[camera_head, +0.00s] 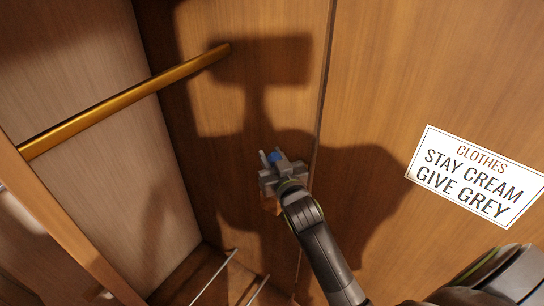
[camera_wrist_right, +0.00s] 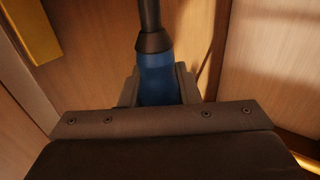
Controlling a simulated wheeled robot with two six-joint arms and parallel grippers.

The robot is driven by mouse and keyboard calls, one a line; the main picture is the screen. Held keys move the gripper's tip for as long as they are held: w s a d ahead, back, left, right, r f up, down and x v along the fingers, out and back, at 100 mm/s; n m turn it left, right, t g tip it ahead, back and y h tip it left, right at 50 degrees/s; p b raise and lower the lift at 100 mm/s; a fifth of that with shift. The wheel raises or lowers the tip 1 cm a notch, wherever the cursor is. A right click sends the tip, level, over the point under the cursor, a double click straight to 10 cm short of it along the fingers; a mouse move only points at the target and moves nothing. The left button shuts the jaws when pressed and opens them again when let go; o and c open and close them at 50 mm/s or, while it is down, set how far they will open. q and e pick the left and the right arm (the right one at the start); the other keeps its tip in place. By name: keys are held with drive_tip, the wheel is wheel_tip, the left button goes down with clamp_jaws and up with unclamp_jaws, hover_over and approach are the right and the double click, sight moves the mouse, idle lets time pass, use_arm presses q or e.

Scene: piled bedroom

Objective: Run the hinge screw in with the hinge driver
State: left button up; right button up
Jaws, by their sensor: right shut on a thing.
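My right gripper (camera_head: 277,168) is shut on the hinge driver (camera_head: 275,156), in front of the wooden wardrobe panels. In the right wrist view the driver's blue handle (camera_wrist_right: 157,76) sits between the gripper's grey fingers, and its dark collar and shaft point away toward the top edge. The driver's tip is outside the wrist view and too small to tell in the head view. I cannot make out the hinge or the hinge screw in either view. My left gripper is not in view.
A brass rail (camera_head: 125,105) crosses the open wardrobe at upper left. A sign (camera_head: 476,177) reading "CLOTHES STAY CREAM GIVE GREY" is on the right panel (camera_head: 430,70). Thin metal rods (camera_head: 214,277) lie low near the wardrobe floor. My arm's shadow darkens the middle panel.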

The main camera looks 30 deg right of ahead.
drive_tip(key=shift+f, duration=0.25)
drive_tip(key=o, duration=2.1)
